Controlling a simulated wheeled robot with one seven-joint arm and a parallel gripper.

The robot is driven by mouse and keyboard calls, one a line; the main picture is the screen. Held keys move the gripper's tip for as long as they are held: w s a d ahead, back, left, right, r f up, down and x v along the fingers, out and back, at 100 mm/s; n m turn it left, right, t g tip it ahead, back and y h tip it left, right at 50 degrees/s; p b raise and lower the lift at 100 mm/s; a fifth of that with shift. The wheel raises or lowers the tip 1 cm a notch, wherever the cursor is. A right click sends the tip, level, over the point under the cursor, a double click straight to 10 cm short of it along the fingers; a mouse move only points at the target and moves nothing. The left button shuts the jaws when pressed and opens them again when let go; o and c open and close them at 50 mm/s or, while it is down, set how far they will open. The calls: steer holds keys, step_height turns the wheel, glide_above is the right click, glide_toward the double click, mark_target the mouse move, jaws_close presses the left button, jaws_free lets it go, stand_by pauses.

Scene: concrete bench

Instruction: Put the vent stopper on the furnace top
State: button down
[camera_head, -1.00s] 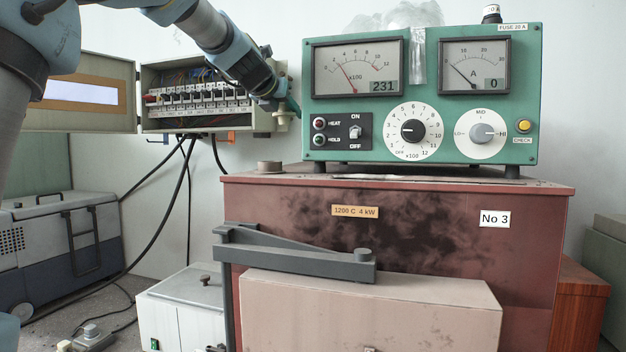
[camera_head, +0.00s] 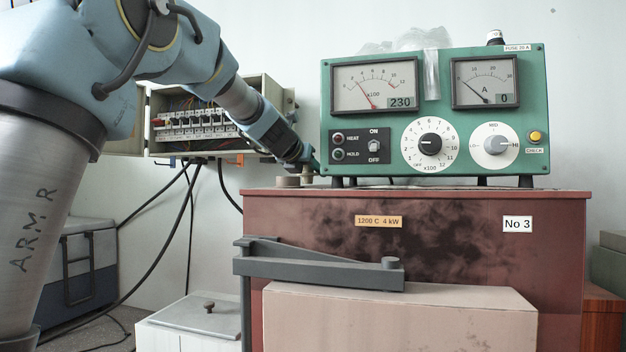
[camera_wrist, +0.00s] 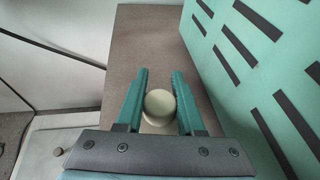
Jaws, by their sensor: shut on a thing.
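The vent stopper (camera_wrist: 158,104) is a pale, round-topped piece between the two green fingers of my gripper (camera_wrist: 159,88) in the wrist view. My gripper is shut on it. In the head view, my gripper (camera_head: 310,163) is low over the left back part of the furnace top, close to the green control box. The furnace (camera_head: 450,240) is dark red and sooty.
The green control box (camera_head: 335,110) stands on the furnace top, right beside my gripper. An open fuse box (camera_head: 275,95) with hanging cables is on the wall behind my arm. A grey door latch (camera_head: 320,272) juts out in front. A white lidded box (camera_head: 190,325) stands lower left.

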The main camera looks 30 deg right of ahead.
steer(key=shift+f, duration=0.25)
steer(key=shift+f, duration=0.15)
steer(key=c, duration=0.5)
jaws_free()
steer(key=shift+s+a+r, duration=0.1)
steer(key=shift+r, duration=0.2)
steer(key=b+v, duration=0.1)
steer(key=v, duration=1)
steer(key=shift+s+a, duration=0.2)
steer(key=shift+a, duration=0.1)
